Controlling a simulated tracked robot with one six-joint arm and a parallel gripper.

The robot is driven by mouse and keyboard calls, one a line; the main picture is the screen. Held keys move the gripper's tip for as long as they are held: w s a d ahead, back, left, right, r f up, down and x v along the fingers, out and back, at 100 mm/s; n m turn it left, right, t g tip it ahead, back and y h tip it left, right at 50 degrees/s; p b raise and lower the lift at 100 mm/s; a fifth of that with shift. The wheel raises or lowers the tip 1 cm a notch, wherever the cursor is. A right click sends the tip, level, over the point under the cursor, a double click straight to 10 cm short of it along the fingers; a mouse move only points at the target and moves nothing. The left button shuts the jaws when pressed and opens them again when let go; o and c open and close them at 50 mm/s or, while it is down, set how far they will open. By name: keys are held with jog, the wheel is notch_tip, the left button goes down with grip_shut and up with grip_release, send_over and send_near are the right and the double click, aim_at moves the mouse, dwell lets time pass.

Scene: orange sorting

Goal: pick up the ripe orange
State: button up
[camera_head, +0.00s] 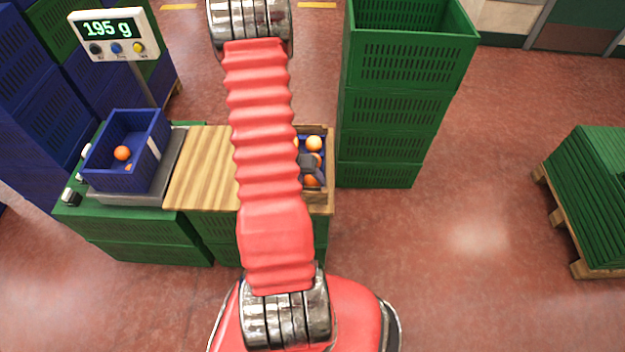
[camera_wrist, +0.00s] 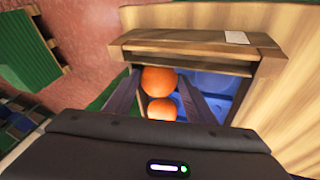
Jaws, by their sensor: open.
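A wooden crate with a blue inside (camera_wrist: 190,45) holds several oranges. In the wrist view, one deep orange fruit (camera_wrist: 158,81) lies between the tips of my gripper (camera_wrist: 158,75), and a second orange fruit (camera_wrist: 162,110) lies nearer the palm. The two fingers are spread apart, one on each side of them; I cannot tell whether they touch the fruit. In the head view, a paler yellow-orange fruit (camera_head: 314,143) lies at the crate's far end. My red arm hides the crate's left part, and my dark gripper (camera_head: 308,167) covers some of the fruit.
A blue crate (camera_head: 150,168) with an orange (camera_head: 122,153) in it stands on a scale (camera_head: 176,165) whose display (camera_head: 112,32) reads 195 g. A bare wooden board (camera_head: 200,165) lies between the scale and the wooden crate. Tall green crates (camera_head: 385,120) stand just behind right.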

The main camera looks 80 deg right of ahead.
aim_at(309, 177)
jog(key=shift+c, duration=0.5)
jog(key=c, duration=0.7)
jog(key=shift+o, duration=0.2)
jog(key=shift+r, duration=0.1)
jog(key=shift+r, duration=4.95)
